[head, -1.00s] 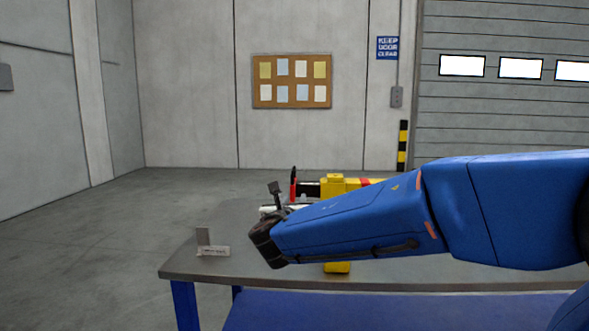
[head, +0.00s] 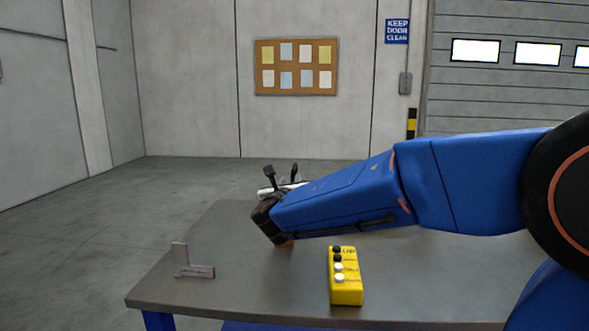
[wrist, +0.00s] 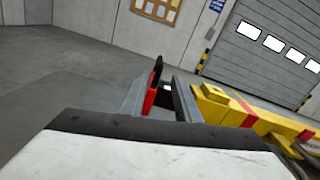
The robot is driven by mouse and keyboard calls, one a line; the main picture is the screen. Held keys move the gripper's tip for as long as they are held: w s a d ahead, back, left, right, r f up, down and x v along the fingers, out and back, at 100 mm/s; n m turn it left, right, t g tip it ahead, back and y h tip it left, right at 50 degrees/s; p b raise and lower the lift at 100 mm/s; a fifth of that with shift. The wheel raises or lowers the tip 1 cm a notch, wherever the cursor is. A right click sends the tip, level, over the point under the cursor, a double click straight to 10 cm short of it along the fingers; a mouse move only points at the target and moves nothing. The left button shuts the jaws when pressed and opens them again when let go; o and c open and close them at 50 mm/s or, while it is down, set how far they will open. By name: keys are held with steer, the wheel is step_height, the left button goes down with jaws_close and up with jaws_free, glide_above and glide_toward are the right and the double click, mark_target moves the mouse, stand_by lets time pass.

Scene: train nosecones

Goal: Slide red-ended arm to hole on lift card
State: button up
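In the wrist view, an upright red end plate with a black top (wrist: 152,92) stands between the two grey fingers of my gripper (wrist: 158,98), close to the left finger. A gap shows on its right, so the fingers look open around it. The yellow body (wrist: 222,108) with a red band lies just right of the fingers. A yellow box (head: 346,290) with a row of black and white round spots lies on the table. Its small lettering is not clearly readable.
The grey table (head: 240,290) has a small grey angled stand with a labelled strip (head: 196,271) near its left edge. The table is bare between the stand and the yellow box. A wall with a pinboard (head: 296,66) and a shutter door stand well behind.

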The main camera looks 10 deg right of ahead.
mark_target(294, 166)
steer(key=x, duration=1.4)
steer(key=shift+f, duration=0.1)
jaws_close()
